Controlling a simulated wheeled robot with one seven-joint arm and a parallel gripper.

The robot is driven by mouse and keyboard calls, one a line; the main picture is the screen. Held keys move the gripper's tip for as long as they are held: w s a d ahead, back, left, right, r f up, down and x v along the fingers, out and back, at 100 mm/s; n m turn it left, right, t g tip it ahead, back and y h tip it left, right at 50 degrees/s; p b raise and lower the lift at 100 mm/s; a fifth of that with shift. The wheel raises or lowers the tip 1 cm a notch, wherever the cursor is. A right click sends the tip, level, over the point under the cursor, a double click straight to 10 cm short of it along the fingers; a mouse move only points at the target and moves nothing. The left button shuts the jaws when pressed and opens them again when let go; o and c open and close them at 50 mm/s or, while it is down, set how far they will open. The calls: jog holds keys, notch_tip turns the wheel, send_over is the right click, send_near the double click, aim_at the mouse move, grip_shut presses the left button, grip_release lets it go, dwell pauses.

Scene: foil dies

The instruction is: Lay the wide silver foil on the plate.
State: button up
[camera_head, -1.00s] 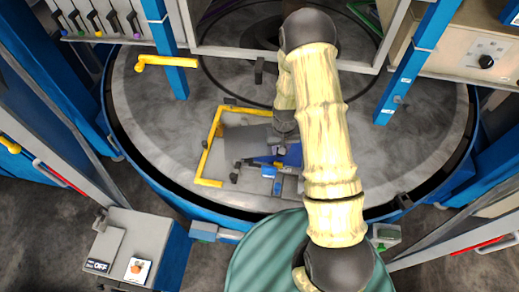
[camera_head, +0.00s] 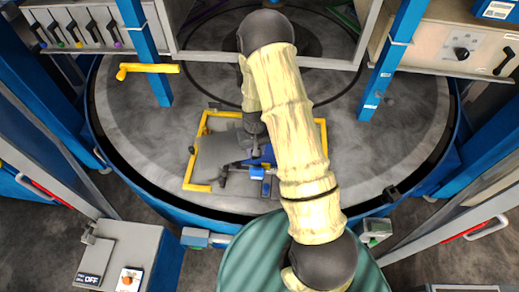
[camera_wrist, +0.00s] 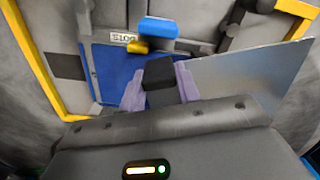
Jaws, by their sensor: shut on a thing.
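My gripper (camera_head: 256,153) is over the area inside a yellow frame on the round grey table. In the wrist view its purplish fingers (camera_wrist: 160,88) are shut, with a black block between them. A wide silver foil (camera_head: 215,153) reaches out to the left of the gripper; in the wrist view the foil (camera_wrist: 255,75) sticks out to the right, tilted, apparently held at its edge. The flat surface inside the frame looks like the plate (camera_wrist: 68,66). A blue flat piece (camera_wrist: 106,68) lies there under the gripper. The gap between foil and plate is unclear.
The yellow frame (camera_head: 187,168) bounds the plate, with small dark knobs near its edge. A blue and yellow fitting (camera_wrist: 158,27) stands beyond the fingers. A yellow crank (camera_head: 150,68) and blue posts (camera_head: 146,60) stand farther back.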

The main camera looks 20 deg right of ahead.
jog(key=shift+w+d+f+b, duration=0.2)
jog(key=shift+d+b, duration=0.25)
jog(key=shift+b, duration=0.2)
jog(key=s+d+r+m+b, duration=0.2)
jog(key=d+r+m+b, duration=0.2)
jog(key=d+b, duration=0.4)
jog(key=b, duration=0.3)
jog(key=shift+s, duration=0.3)
jog(key=shift+d, duration=0.1)
jog(key=shift+f+p, duration=0.8)
jog(key=shift+f, duration=2.15)
jog(key=shift+f+p, duration=0.75)
jog(key=shift+f, duration=1.3)
